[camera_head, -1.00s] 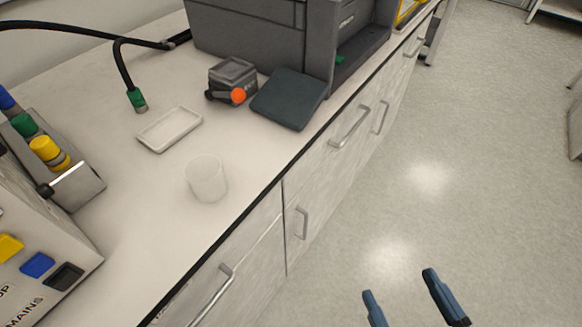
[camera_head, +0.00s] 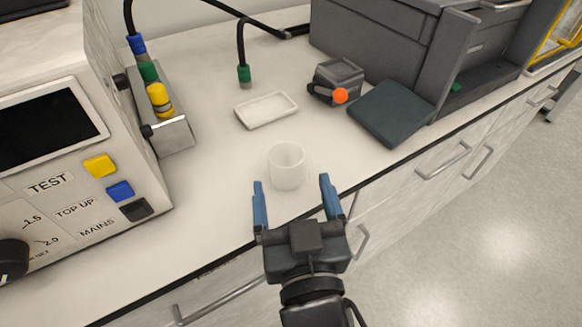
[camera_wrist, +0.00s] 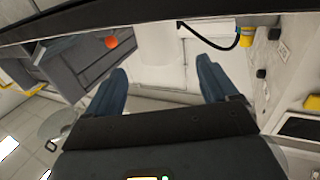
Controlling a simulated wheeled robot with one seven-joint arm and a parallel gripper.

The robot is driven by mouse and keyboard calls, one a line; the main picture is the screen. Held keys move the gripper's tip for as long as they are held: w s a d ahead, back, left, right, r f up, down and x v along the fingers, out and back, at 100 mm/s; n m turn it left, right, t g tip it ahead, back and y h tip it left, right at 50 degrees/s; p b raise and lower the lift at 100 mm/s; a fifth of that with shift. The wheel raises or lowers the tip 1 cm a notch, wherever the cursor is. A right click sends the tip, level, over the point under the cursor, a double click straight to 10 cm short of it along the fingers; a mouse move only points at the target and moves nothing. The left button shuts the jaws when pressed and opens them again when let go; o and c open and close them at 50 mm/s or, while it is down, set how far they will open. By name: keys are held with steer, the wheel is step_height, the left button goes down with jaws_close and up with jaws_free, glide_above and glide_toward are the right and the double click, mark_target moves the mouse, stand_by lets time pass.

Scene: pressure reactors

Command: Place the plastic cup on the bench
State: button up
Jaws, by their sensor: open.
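The plastic cup (camera_head: 287,168) is whitish, translucent and upright on the white bench (camera_head: 215,205), near its front edge. My gripper (camera_head: 292,184) is open, with its two blue fingers spread and pointing toward the cup from the front of the bench. In the head view the cup appears just beyond and between the fingertips, and nothing is held. The wrist view shows both fingers (camera_wrist: 160,80) apart, with a pale shape between them that I cannot clearly make out as the cup.
A shallow white tray (camera_head: 266,109) lies behind the cup. To the right are a small device with an orange knob (camera_head: 340,96), a dark flat pad (camera_head: 392,112) and a grey machine (camera_head: 375,40). A control box (camera_head: 75,150) stands left. Bench around the cup is clear.

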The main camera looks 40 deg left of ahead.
mark_target(289, 168)
steer(key=x, duration=0.2)
steer(key=p+x, duration=0.1)
steer(key=x, duration=0.1)
steer(key=p+x, duration=0.1)
steer(key=x, duration=0.1)
steer(key=shift+w+a+r, duration=0.25)
steer(key=shift+a, duration=0.05)
steer(key=shift+w+a+f, duration=0.1)
steer(key=shift+w+a, duration=0.15)
steer(key=shift+w, duration=0.05)
steer(key=c, duration=1.2)
steer(key=shift+o, duration=0.2)
steer(key=shift+r, duration=0.2)
